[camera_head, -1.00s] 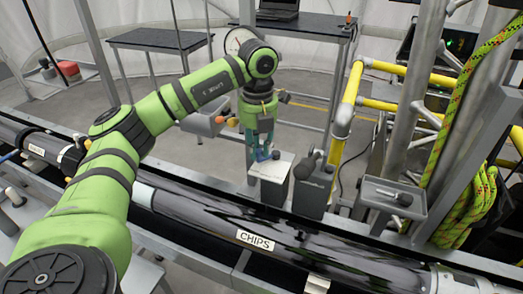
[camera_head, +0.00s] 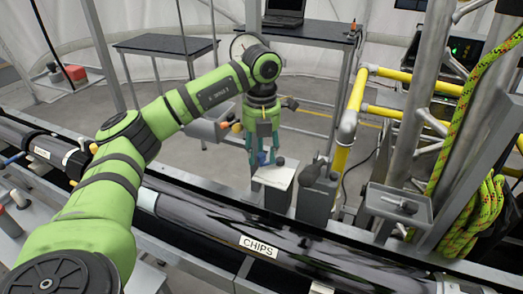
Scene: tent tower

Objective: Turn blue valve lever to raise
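My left gripper (camera_head: 263,158) points down above a white box (camera_head: 275,174) just behind the long black pipe. Its two teal fingers look spread apart. A small blue piece (camera_head: 262,158), probably the valve lever, shows low between the fingers, just above the box. It is partly covered by the fingers, and I cannot tell whether they touch it. Another small blue handle (camera_head: 12,159) shows at the far left edge beside the pipe. My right gripper is not in view.
The black pipe labelled CHIPS (camera_head: 200,216) crosses the foreground. A grey box (camera_head: 316,195) stands right of the white one. Yellow railing (camera_head: 345,130), metal posts and a green-yellow rope (camera_head: 478,215) fill the right. A laptop (camera_head: 284,12) sits on a table behind.

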